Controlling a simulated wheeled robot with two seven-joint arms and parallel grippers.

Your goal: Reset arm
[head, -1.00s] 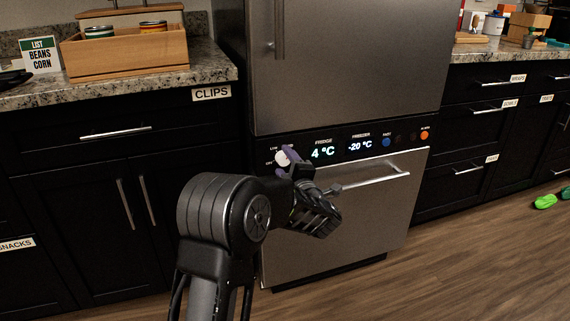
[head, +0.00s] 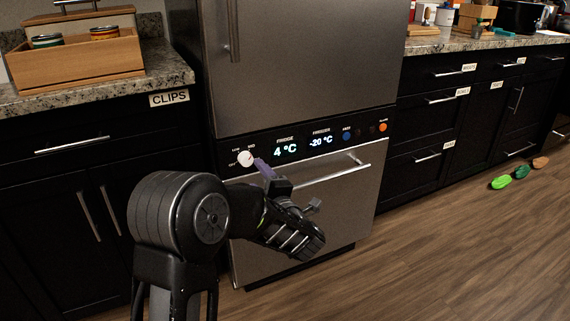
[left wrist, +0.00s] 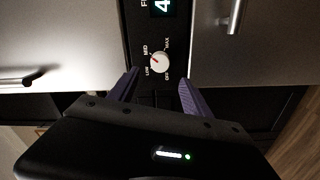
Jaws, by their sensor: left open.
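My left gripper (head: 263,168) is in front of the fridge's control panel, with its purple fingers pointing toward the white dial. In the left wrist view the two purple fingers (left wrist: 157,88) are spread apart, with nothing between them. The white dial (left wrist: 160,62) lies beyond the fingertips, between them in that picture, and its red mark points toward the LOW and MID side. The dial also shows in the head view (head: 245,158). My left arm hides part of the lower freezer drawer. My right gripper is in neither view.
The steel fridge (head: 300,65) has a panel reading 4 °C and -20 °C. The freezer drawer handle (head: 325,177) sticks out close to my left gripper. Dark cabinets (head: 75,205) stand on the left.

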